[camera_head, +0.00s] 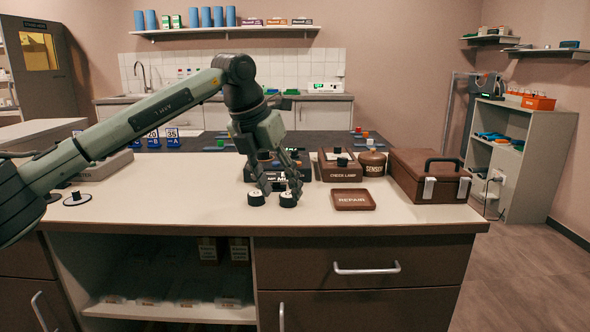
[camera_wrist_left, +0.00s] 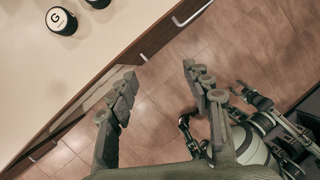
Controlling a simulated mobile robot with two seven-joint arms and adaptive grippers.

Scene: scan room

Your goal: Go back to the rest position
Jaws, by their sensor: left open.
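My left gripper (camera_head: 277,188) is open and empty, fingers pointing down. In the head view it overlaps two black pucks with white tops, the left puck (camera_head: 256,198) and the right puck (camera_head: 288,199), on the counter. In the left wrist view the open fingers of my left gripper (camera_wrist_left: 158,78) are over the floor beside the counter's front edge, apart from the puck marked G (camera_wrist_left: 61,21). Parts of my own body show at the lower right there; I cannot make out my right gripper among them. It is not in the head view.
The counter (camera_head: 170,215) also holds a REPAIR tray (camera_head: 354,200), a CHECK LAMP box (camera_head: 341,172), a SENSOR jar (camera_head: 372,163) and a brown case (camera_head: 428,177). A black disc with a knob (camera_head: 77,199) lies at the left. The counter's left middle is clear.

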